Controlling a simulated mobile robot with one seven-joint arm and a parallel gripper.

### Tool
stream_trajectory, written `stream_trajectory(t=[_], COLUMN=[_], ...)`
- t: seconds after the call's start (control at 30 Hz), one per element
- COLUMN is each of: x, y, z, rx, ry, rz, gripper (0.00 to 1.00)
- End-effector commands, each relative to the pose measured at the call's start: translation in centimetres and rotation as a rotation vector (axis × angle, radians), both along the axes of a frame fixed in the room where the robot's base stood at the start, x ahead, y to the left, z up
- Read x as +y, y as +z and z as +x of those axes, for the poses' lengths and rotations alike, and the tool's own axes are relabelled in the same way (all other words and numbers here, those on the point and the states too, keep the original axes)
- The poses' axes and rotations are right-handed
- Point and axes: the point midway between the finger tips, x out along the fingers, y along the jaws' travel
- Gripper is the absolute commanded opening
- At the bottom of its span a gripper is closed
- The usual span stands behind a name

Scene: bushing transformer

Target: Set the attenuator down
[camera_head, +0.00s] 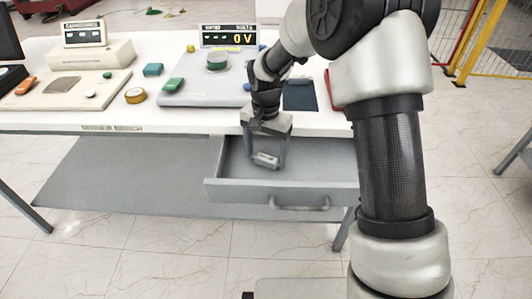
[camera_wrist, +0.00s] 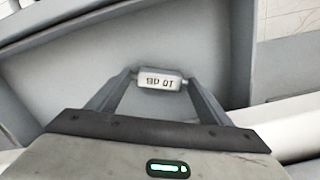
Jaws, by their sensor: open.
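The attenuator is a small pale cylinder with thin ends, marked "10 dB" upside down in the wrist view (camera_wrist: 159,79). In the head view the attenuator (camera_head: 265,160) is inside the open grey drawer, low over or on its floor; I cannot tell whether it touches. My gripper (camera_head: 266,154) reaches down into the drawer with its fingers open. In the wrist view my gripper (camera_wrist: 159,76) has one finger on each side of the attenuator, close to its ends.
The drawer (camera_head: 283,189) is pulled out below the white table (camera_head: 190,122); its front and side walls stand around my gripper. The drawer looks otherwise empty. On the table are a grey unit with a voltage display (camera_head: 229,36), a yellow tape roll (camera_head: 135,95) and a dark blue pad (camera_head: 300,95).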

Motion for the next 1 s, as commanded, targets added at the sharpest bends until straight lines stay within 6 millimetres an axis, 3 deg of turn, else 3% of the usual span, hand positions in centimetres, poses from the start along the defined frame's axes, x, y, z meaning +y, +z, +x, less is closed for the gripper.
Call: stream_trajectory(t=[0.17,0.6,1.0], x=[0.0,0.0,-0.7], y=[2.0,10.7,13.6], z=[0.1,0.1,-0.6], rx=[-0.004,-0.004,-0.020], ry=[0.000,0.000,0.015], rz=[0.001,0.001,0.000], gripper=[0.73,0.73,0.73])
